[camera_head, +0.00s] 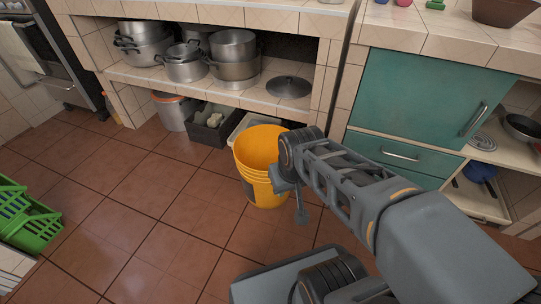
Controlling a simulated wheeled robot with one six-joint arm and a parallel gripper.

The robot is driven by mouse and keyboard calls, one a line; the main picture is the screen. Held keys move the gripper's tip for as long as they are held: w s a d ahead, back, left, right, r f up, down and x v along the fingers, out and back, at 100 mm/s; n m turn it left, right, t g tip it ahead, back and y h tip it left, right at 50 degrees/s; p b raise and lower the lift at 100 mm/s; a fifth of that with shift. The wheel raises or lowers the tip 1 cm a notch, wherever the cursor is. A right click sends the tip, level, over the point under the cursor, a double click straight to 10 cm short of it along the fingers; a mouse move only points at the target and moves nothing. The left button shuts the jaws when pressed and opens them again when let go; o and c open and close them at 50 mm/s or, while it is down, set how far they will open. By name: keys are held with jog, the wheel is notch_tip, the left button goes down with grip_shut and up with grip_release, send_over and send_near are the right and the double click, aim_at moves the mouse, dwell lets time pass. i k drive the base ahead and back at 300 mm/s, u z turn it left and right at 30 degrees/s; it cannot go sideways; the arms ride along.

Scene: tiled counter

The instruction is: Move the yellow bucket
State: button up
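The yellow bucket (257,150) stands upright on the brown tiled floor, in front of the lower shelf of the counter. Its open top faces up, and the inside I can see looks empty. My gripper (302,213) is at the bucket's right side, at the end of my grey arm. The arm covers part of the bucket's right side. The fingers are small and partly hidden, so I cannot tell whether they touch the bucket or whether they are open or shut.
Metal pots (232,58) fill the shelf above. Teal cabinets (417,100) are at right. A green crate (30,222) is at far left. The floor left of the bucket is clear.

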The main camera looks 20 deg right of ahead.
aim_at(256, 148)
jog(key=u, duration=1.7)
jog(key=i, duration=1.25)
jog(key=z, duration=2.6)
